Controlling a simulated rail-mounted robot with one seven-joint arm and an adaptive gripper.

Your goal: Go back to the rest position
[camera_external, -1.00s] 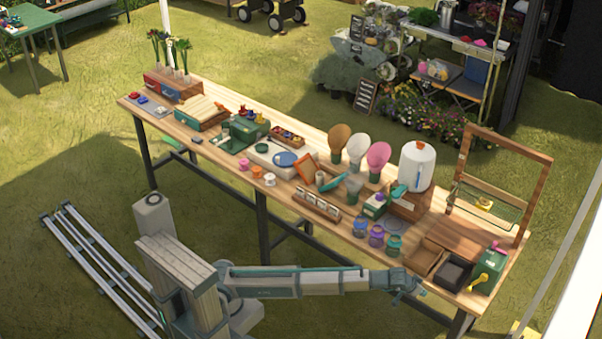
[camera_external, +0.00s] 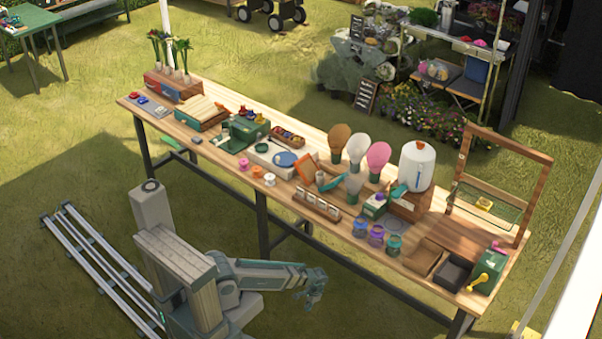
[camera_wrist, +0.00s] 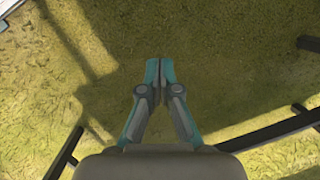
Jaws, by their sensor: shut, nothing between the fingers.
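My gripper (camera_external: 313,301) hangs at the end of my bent arm, in front of the long wooden table (camera_external: 226,160) and below its top, over the grass. In the wrist view my gripper (camera_wrist: 160,62) points down at the grass with its two teal-tipped fingers together and nothing between them. The arm is folded in fairly close to my column.
Dark table legs (camera_external: 263,222) stand near my gripper and cross the wrist view (camera_wrist: 64,153). The grass (camera_external: 390,315) in front is clear.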

